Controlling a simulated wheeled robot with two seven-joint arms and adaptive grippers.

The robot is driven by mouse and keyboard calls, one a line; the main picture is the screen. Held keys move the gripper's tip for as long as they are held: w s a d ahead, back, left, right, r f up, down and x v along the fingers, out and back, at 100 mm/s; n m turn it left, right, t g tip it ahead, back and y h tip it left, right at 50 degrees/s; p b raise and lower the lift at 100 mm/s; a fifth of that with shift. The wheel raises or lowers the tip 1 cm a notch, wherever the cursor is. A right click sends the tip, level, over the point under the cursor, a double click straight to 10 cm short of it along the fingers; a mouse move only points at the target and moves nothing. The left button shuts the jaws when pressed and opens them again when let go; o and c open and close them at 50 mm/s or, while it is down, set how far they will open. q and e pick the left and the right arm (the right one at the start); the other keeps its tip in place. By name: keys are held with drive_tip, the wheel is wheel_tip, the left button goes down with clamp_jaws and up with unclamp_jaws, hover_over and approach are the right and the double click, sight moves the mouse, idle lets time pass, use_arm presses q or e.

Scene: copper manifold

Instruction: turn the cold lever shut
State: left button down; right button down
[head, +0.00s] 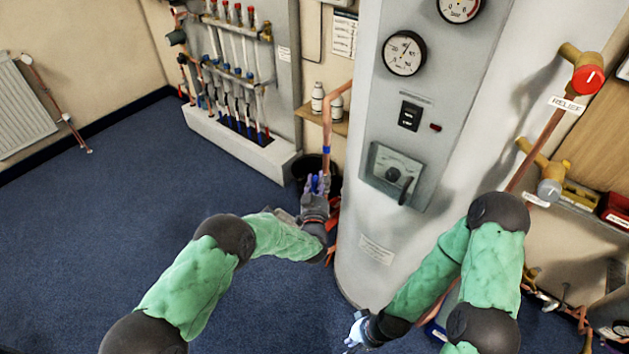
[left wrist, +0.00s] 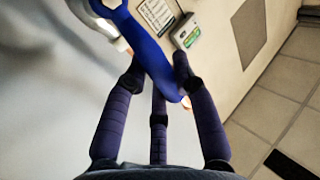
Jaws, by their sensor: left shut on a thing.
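The cold lever (left wrist: 150,50) is blue and runs from a metal nut at the top of the left wrist view down between my fingers. In the head view a small blue part of it shows at my left gripper (head: 318,184), beside the white cylinder and below a copper pipe (head: 327,115) with a blue band. My left gripper (left wrist: 158,85) is shut on the lever, its dark fingers on both sides of it. The valve body is mostly hidden. My right gripper (head: 358,332) is low, near the cylinder's foot, away from the lever; its finger opening is unclear.
The white cylinder (head: 355,230) stands just right of my left gripper, with gauges and a control panel (head: 393,176). A dark bin (head: 308,168) is behind the gripper. A manifold (head: 235,80) stands at the back. The blue floor (head: 80,240) at left is clear.

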use_arm(q)
drive_tip(key=shift+s+d+f+m+t+h, duration=0.3)
drive_tip(key=shift+d+m+t, duration=0.15)
drive_tip(key=shift+m, duration=0.45)
drive_tip(key=shift+s+d+f+m+t+h, duration=0.25)
drive_tip(key=shift+m+t, duration=0.25)
drive_tip(key=shift+m, duration=0.4)
drive_tip(key=shift+s+d+f+m+t+h, duration=0.2)
drive_tip(key=shift+s+d+m+t+h, duration=0.2)
drive_tip(key=shift+m, duration=0.5)
drive_tip(key=shift+w, duration=0.1)
drive_tip(key=c, duration=1)
unclamp_jaws()
drive_tip(key=v, duration=1.2)
drive_tip(key=shift+d, duration=0.1)
